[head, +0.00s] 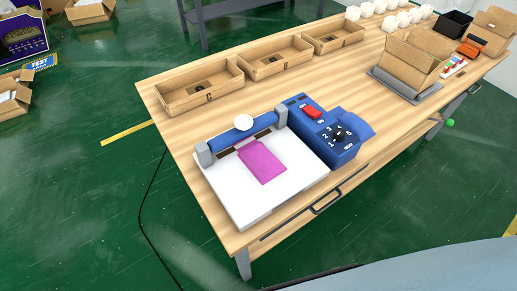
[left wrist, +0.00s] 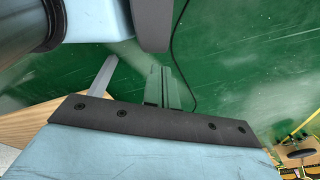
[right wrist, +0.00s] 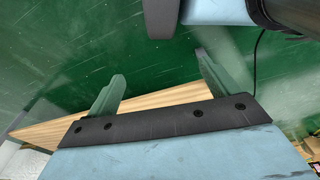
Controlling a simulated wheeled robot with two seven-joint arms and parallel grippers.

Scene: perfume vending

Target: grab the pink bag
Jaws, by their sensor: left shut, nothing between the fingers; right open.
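The pink bag (head: 261,161) lies flat on the white plate (head: 227,190) of a blue sealing machine (head: 326,130) on the wooden table. Its upper edge is at the machine's dark slot, under the blue bar. Neither gripper shows in the head view, and the bag shows in neither wrist view. In the left wrist view my left gripper (left wrist: 165,85) has its fingers together, with nothing between them, over the green floor. In the right wrist view my right gripper (right wrist: 160,83) has its fingers wide apart and empty, with the table edge and green floor beyond.
Three open cardboard trays (head: 202,92) stand along the table's far side. A larger open box (head: 408,65), white cups (head: 394,22) and a black bin (head: 452,24) stand at the right end. The tabletop left of the machine is clear.

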